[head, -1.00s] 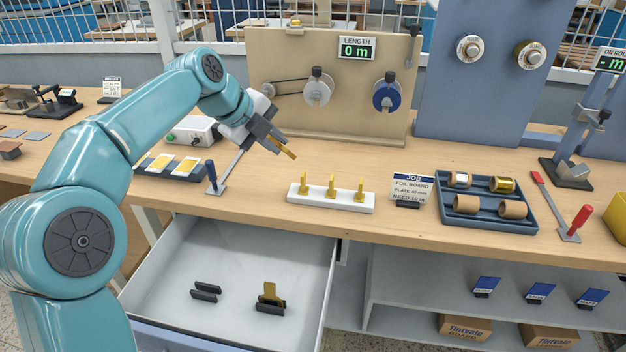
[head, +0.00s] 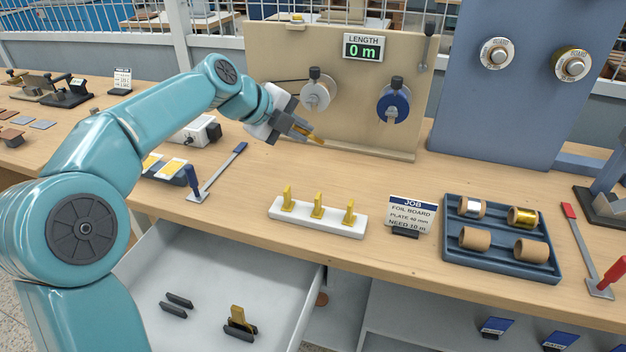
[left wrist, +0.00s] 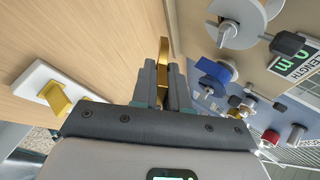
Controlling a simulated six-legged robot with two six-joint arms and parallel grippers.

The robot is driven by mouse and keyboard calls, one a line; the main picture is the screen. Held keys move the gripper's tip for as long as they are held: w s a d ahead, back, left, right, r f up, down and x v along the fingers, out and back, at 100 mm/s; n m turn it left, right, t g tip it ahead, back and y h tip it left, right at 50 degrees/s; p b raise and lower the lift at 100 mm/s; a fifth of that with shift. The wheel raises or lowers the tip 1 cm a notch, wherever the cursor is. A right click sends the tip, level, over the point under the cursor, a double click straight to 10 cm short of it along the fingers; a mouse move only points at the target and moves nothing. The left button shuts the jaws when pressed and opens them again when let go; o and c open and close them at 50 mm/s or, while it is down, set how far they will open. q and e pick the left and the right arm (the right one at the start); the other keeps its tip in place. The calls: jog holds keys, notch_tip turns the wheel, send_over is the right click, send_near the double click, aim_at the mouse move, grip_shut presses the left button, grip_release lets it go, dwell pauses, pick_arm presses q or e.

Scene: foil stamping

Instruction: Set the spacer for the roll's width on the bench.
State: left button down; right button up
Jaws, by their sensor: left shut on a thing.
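My left gripper (head: 303,132) is shut on a gold spacer-like piece (head: 317,139), held above the bench in front of the beige winding board. In the left wrist view the gold piece (left wrist: 164,62) stands out between the closed fingers (left wrist: 165,88). A white rack (head: 345,228) on the bench (head: 235,225) carries three upright gold pieces (head: 318,206). Another gold piece (head: 237,317) stands in a black holder in the open drawer, beside a holder with nothing in it (head: 176,304). My right gripper is not in view.
A job card (head: 411,212) and a blue tray (head: 452,259) of rolls stand right of the rack. A blue-handled lever (head: 194,178) lies to the left.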

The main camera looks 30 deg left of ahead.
pick_arm(q)
jog(key=shift+s+a, duration=0.1)
jog(key=shift+s, duration=0.1)
jog(key=shift+w+f, duration=0.1)
jog(key=shift+f, duration=0.15)
notch_tip(320, 180, down, 9)
jog(key=b, duration=0.6)
jog(key=shift+r, duration=0.2)
jog(key=shift+f+b, duration=0.25)
jog(key=shift+b, duration=0.35)
jog(key=shift+f, duration=0.2)
jog(key=shift+r, duration=0.1)
jog(key=c, duration=1.3)
grip_release()
